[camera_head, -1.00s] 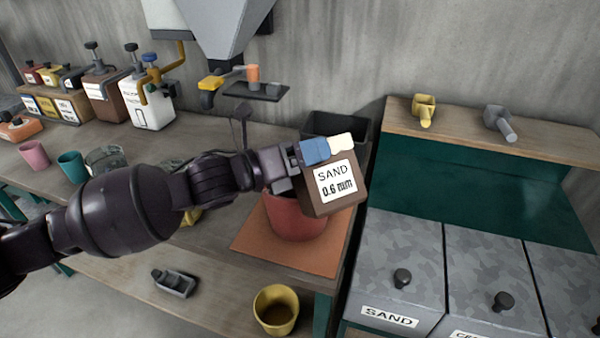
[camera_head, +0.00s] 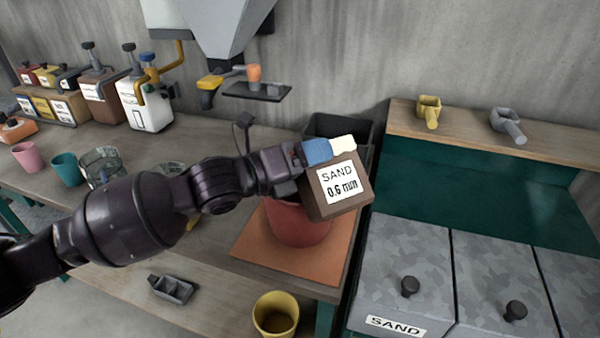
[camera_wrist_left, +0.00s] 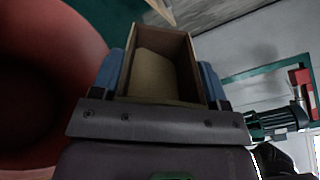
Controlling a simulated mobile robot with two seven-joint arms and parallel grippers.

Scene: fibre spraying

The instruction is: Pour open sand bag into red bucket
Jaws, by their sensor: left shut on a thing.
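The sand bag (camera_head: 325,205) is a brown box-like bag labelled "SAND 0.6 mm". My left gripper (camera_head: 318,152) is shut on it, with blue fingers on its two sides. The bag is held tilted above the red bucket (camera_head: 297,228) and hides part of the bucket's rim. In the left wrist view the bag (camera_wrist_left: 181,50) is open at the top and pale sand (camera_wrist_left: 158,76) lies inside. The red bucket (camera_wrist_left: 85,30) fills the left of that view, its inside dark. No sand stream is visible. My right gripper is not in view.
The bucket stands on an orange mat (camera_head: 255,247) at the bench corner. A black bin (camera_head: 322,127) is behind it. A hopper (camera_head: 225,30) with a small shelf hangs above the bench. A yellow bucket (camera_head: 275,318) sits lower in front. Grey lidded bins (camera_head: 400,255) stand at right.

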